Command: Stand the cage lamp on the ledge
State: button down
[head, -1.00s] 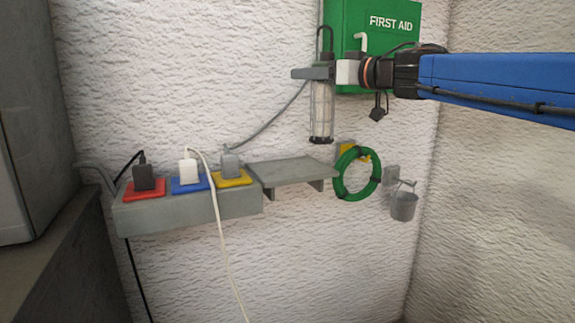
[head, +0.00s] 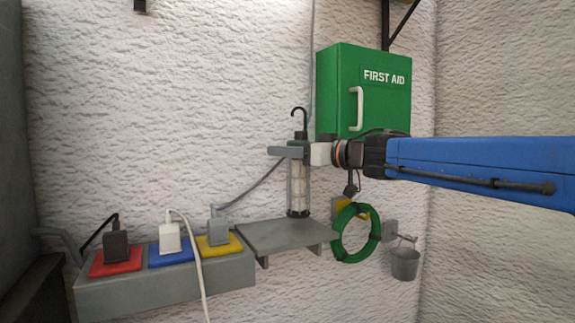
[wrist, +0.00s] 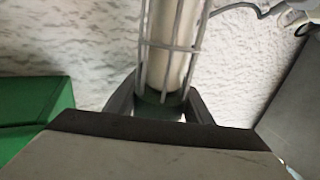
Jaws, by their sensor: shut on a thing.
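The cage lamp (head: 298,185) is upright, with a dark hook on top and a clear caged tube. My gripper (head: 290,152) is shut on its dark upper collar, reaching in from the right. In the wrist view, the fingers (wrist: 160,108) close around the collar, and the caged tube (wrist: 170,45) extends upward in the picture. The ledge (head: 280,235) is a grey wall shelf below the lamp. The lamp's foot overlaps the ledge's back part in the head view; I cannot tell whether it touches.
A green first aid box (head: 365,95) hangs right behind the gripper. Left of the ledge, a grey socket block (head: 165,285) carries plugs and a white cable (head: 197,262). A grey cord (head: 250,190) runs behind the lamp. A green hose ring (head: 338,245) and bucket (head: 405,262) hang right.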

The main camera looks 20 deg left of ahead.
jog(key=shift+f, duration=1.6)
jog(key=c, duration=0.9)
grip_release()
